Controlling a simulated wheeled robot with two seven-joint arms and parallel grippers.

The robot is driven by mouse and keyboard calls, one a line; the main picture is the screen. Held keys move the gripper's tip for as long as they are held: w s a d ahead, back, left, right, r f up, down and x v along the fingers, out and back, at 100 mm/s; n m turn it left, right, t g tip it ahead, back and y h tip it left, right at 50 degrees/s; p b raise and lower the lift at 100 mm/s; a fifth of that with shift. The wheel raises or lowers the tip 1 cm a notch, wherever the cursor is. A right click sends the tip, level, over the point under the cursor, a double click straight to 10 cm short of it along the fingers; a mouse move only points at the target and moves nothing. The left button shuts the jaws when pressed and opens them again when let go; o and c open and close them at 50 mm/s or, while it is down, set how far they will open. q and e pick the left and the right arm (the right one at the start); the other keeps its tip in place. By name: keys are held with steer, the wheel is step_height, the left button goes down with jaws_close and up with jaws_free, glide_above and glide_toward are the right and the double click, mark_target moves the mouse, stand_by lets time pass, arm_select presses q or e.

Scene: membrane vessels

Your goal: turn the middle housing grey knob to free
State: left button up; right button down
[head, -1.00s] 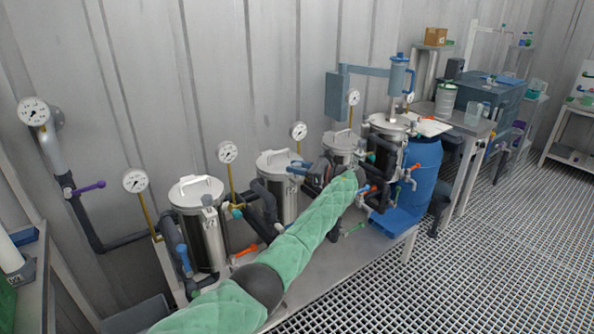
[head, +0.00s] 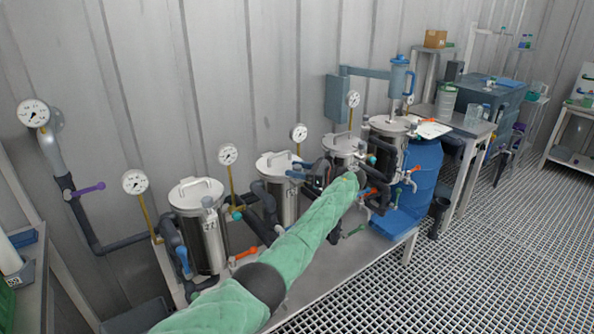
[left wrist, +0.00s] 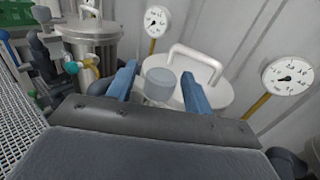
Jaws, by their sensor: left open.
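The middle housing (head: 281,197) is a steel vessel with a pale lid and a bar handle. Its lid (left wrist: 225,88) fills the centre of the left wrist view. The grey knob (left wrist: 160,84) is a short, round, translucent-looking cylinder in front of that lid. My left gripper (left wrist: 160,87) is open, with one blue finger on each side of the knob. I cannot tell whether either finger touches it. In the head view my left gripper (head: 299,172) is beside the middle housing's lid, and the knob is hidden there. My right gripper is not in view.
The left housing (head: 203,240) and the right housing (head: 345,146) flank the middle one. Pressure gauges, such as one on a brass stem (left wrist: 288,76), stand behind them. Dark pipes and an orange-handled valve (head: 243,253) crowd the bench. A blue drum (head: 422,170) stands right.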

arm_select(q)
steer(key=b+v, duration=0.2)
steer(key=v, duration=0.5)
steer(key=shift+d, duration=0.35)
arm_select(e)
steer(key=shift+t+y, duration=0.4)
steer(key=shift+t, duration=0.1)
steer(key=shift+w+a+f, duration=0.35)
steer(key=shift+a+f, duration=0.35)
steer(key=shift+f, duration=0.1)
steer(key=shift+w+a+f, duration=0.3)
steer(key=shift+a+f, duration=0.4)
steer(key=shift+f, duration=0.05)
arm_select(q)
steer(key=shift+s, duration=0.1)
